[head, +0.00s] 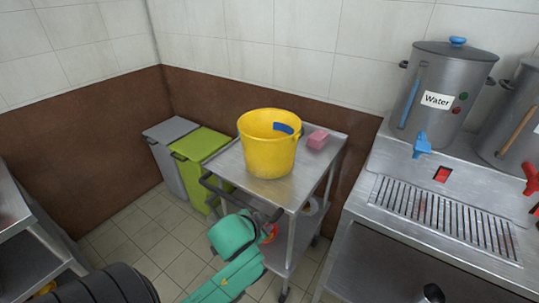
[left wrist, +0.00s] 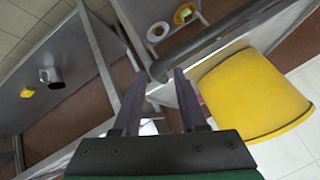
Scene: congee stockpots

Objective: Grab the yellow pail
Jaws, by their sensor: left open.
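The yellow pail (head: 268,155) stands upright on the top of the steel cart (head: 230,168), with a blue patch on its inside wall. In the left wrist view the pail (left wrist: 245,90) lies to the right of my left gripper's fingers, apart from them. My left gripper (left wrist: 158,85) is open, with nothing seen between its dark fingers. In the head view my green left wrist is low in front of the cart, near its handle, below the pail; its fingers are hard to make out there. My right gripper is not in view.
The cart's dark handle bar (head: 238,199) is close to the left gripper (left wrist: 205,42). Green (head: 203,146) and grey (head: 171,131) bins stand left. The counter with the water urn (head: 437,85) is right.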

